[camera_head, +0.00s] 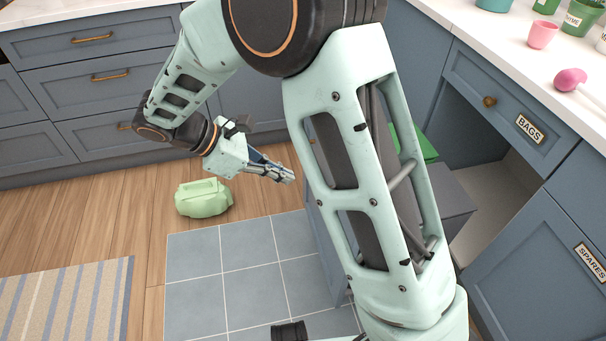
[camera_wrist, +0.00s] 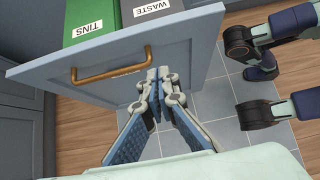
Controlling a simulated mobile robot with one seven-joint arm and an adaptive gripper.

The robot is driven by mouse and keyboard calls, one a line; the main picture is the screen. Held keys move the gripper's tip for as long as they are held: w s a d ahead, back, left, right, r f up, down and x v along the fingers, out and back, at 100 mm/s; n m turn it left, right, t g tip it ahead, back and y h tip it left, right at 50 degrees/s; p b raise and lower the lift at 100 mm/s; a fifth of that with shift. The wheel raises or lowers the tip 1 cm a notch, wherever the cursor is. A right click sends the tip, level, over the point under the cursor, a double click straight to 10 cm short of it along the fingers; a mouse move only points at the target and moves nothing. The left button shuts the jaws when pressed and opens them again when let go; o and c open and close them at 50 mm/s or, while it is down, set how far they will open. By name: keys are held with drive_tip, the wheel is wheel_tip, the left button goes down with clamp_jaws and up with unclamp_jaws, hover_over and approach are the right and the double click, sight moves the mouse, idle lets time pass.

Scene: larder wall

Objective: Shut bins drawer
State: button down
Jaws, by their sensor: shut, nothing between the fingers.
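The bins drawer stands pulled out from the cabinet run on the right. Its blue-grey front (camera_head: 326,250) shows at a steep angle beside my arm in the head view, and much of the drawer is hidden behind the arm. In the wrist view the drawer front (camera_wrist: 190,62) fills the upper middle, with a brass handle (camera_wrist: 108,70) near its top. Behind it are a green bin labelled TINS (camera_wrist: 90,27) and a grey bin labelled WASTE (camera_wrist: 155,14). My gripper (camera_wrist: 157,84) is shut and empty, in front of the panel, right of the handle. I cannot tell whether it touches. It also shows in the head view (camera_head: 288,178).
A pale green bag (camera_head: 203,198) lies on the wooden floor near the tiles (camera_head: 235,265). A striped rug (camera_head: 70,305) lies at lower left. Drawers labelled BAGS (camera_head: 500,105) and SPARES (camera_head: 550,250) are at right. The counter (camera_head: 500,40) holds pots and a pink cup.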

drive_tip(key=w+d+f+b, duration=0.1)
drive_tip(key=d+f+b, duration=0.2)
drive_tip(key=d+f, duration=0.3)
drive_tip(key=shift+w+d+b, duration=0.2)
drive_tip(key=shift+d+b, duration=0.1)
drive_tip(key=shift+d, duration=1.65)
drive_tip(key=w+d+p, duration=0.3)
drive_tip(key=d+p, duration=0.1)
drive_tip(key=d, duration=2.1)
drive_tip(key=w+d+p, duration=0.4)
drive_tip(key=d+p, duration=0.1)
drive_tip(key=d, duration=2)
drive_tip(key=shift+r, duration=0.15)
drive_tip(key=shift+d+r, duration=0.1)
